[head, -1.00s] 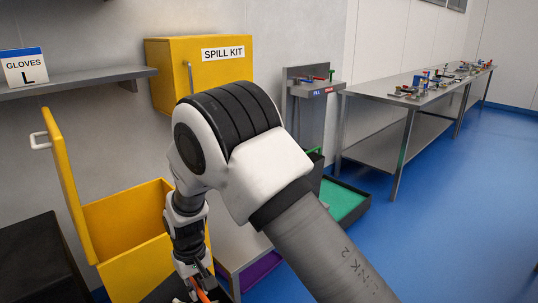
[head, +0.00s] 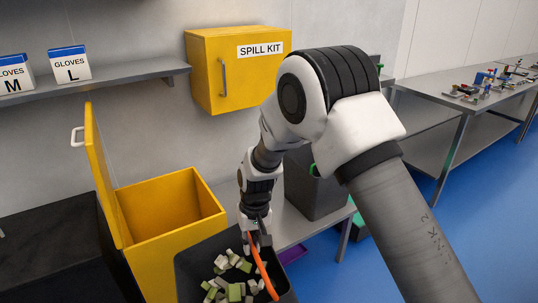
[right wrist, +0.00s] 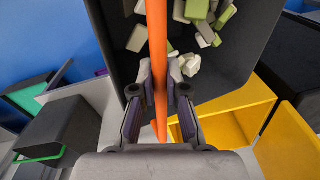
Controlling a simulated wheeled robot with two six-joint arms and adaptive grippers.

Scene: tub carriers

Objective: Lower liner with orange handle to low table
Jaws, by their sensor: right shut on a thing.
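The liner (head: 187,268) is a dark tub holding several green and pale blocks, at the bottom of the head view. Its orange handle (head: 263,268) arches over the blocks. My right gripper (head: 257,240) is shut on this handle; the right wrist view shows the orange handle (right wrist: 157,35) between the fingers (right wrist: 159,88). The low table (head: 288,229) is a light grey surface right of the liner, partly behind my arm. Whether the liner's underside touches anything is hidden. My left gripper is not in view.
A dark bin with a green handle (head: 312,192) stands on the low table. An open yellow bin (head: 170,225) is left of the liner, its lid (head: 103,180) raised. A yellow spill kit cabinet (head: 240,75) hangs on the wall. A purple thing (head: 293,254) sits low by the table.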

